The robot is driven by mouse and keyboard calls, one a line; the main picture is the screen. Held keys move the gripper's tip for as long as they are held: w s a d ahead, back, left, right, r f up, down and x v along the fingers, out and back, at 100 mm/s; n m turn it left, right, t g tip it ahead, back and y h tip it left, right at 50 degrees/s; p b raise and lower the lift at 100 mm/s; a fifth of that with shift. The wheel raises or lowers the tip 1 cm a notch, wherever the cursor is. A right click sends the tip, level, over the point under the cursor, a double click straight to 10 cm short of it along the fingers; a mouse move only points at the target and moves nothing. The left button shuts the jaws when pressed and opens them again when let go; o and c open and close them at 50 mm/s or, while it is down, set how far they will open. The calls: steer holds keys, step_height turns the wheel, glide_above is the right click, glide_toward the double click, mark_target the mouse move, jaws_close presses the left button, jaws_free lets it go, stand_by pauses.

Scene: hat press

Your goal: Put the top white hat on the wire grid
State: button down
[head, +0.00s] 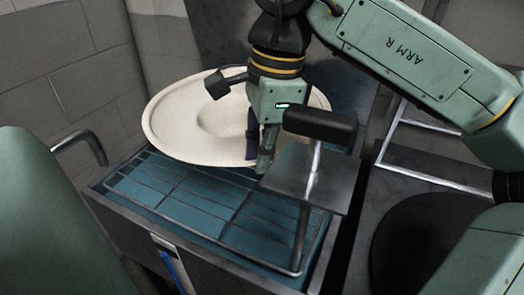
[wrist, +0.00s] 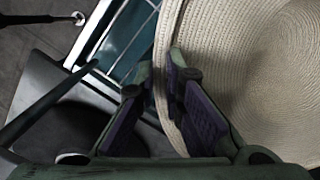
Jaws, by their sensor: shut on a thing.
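A white hat (head: 185,118) with a wide brim is held by my gripper (head: 257,158) above the wire grid (head: 165,195) in the head view. The grid lies over a blue surface in a dark metal frame. My gripper's fingers are shut on the near right part of the brim. In the wrist view, the woven hat (wrist: 260,70) fills the right side and its brim edge passes between the fingers of my gripper (wrist: 160,95). The hat covers the back part of the grid, and I cannot tell whether it touches it.
A metal plate with a black-gripped handle (head: 320,125) stands close to the right of my gripper. A curved dark handle (head: 82,145) is at the left. A round black thing (head: 415,240) is at the lower right. The front of the grid is bare.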

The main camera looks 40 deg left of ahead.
steer(key=shift+f+b, duration=0.3)
steer(key=shift+f, duration=0.25)
steer(key=c, duration=1.6)
jaws_free()
step_height(320, 180, up, 12)
steer(key=w+d, duration=0.1)
